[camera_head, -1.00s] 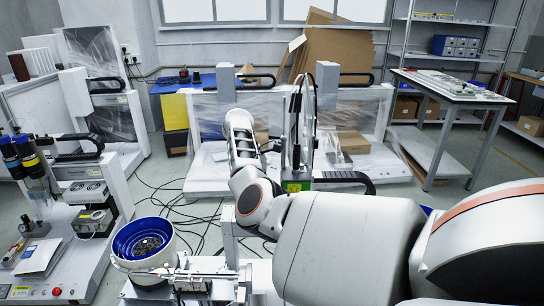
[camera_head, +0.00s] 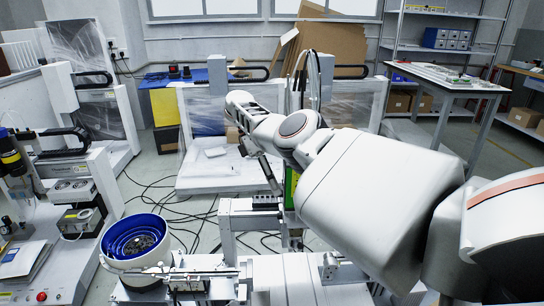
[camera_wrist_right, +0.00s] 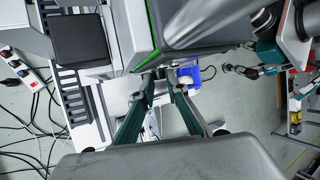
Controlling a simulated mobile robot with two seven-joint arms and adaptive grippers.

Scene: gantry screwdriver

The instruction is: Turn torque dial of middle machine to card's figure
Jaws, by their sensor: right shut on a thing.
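The middle machine, with its blue-lined bowl feeder (camera_head: 137,243), stands in front of me in the head view. A box with a green-edged face (camera_head: 291,187) is on it, partly hidden by my right arm. That box fills the top of the right wrist view (camera_wrist_right: 190,25). My right gripper (camera_wrist_right: 163,82) has its two green fingers converging at the box's lower edge, shut on a small part there; the dial itself is mostly hidden. In the head view the dark fingers (camera_head: 273,183) point down beside the green face. I cannot make out the card. My left gripper is not in view.
Another machine (camera_head: 80,200) stands at the left, and others under plastic (camera_head: 225,150) stand behind. Cables (camera_head: 165,195) lie on the floor. A table (camera_head: 450,80) stands at the back right. A power strip (camera_wrist_right: 18,65) shows in the wrist view.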

